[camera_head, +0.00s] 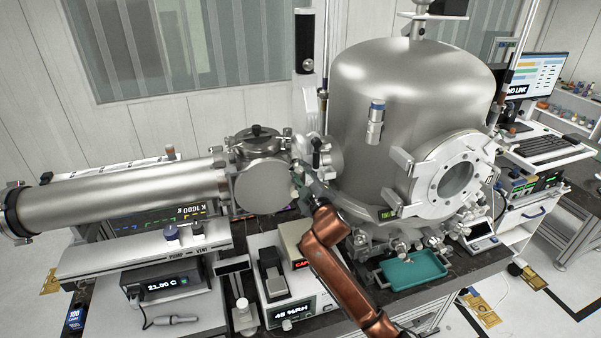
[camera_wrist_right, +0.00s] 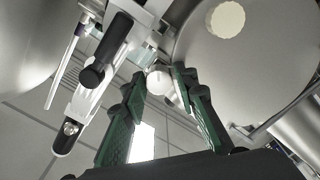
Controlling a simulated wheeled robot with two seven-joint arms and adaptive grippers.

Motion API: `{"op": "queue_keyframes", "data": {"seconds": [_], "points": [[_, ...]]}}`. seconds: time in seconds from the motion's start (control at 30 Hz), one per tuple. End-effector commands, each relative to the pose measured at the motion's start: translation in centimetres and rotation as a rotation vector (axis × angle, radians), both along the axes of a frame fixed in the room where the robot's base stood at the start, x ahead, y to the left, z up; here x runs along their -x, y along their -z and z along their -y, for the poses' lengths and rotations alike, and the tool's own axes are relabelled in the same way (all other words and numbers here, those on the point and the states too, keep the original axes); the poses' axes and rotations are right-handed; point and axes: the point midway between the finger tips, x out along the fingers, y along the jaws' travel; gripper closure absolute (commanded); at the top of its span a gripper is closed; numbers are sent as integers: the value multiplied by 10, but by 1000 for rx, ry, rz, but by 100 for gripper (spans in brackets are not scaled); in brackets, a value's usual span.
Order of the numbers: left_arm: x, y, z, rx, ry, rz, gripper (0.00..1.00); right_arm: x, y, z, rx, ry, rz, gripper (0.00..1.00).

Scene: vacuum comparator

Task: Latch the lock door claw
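The steel lock chamber has a round, closed-looking door face (camera_head: 262,188) left of the big vessel. A black-knobbed lever (camera_head: 316,146) stands between lock and vessel; I cannot tell whether it is the claw. My right gripper (camera_head: 302,186) is at the right edge of the door face, small and partly hidden by my copper-coloured arm. In the right wrist view, its green fingers are spread with a gap between them. A pale round knob (camera_wrist_right: 160,84) shows beyond the fingertips; contact cannot be judged. A black handle (camera_wrist_right: 105,50) on a pale bracket is up-left of the fingers. My left gripper is not in view.
The large steel vessel (camera_head: 410,90) with a round window port stands right of the gripper. A long steel tube (camera_head: 120,202) runs left from the lock. Instrument boxes (camera_head: 290,312) and a teal tray (camera_head: 412,270) crowd the bench below.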

Motion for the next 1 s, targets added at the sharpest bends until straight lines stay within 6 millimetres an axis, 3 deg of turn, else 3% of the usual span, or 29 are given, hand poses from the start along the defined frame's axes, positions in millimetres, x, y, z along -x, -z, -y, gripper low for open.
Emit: {"op": "queue_keyframes", "data": {"seconds": [0.17, 0.57, 1.0], "points": [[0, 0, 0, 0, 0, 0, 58, 0, -1, 0, 1, 0, 2, 59], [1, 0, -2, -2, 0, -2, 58, 7, -2, 3, 1, -1, 5, 59], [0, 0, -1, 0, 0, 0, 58, 83, -1, 27, 0, -1, 4, 59]]}}
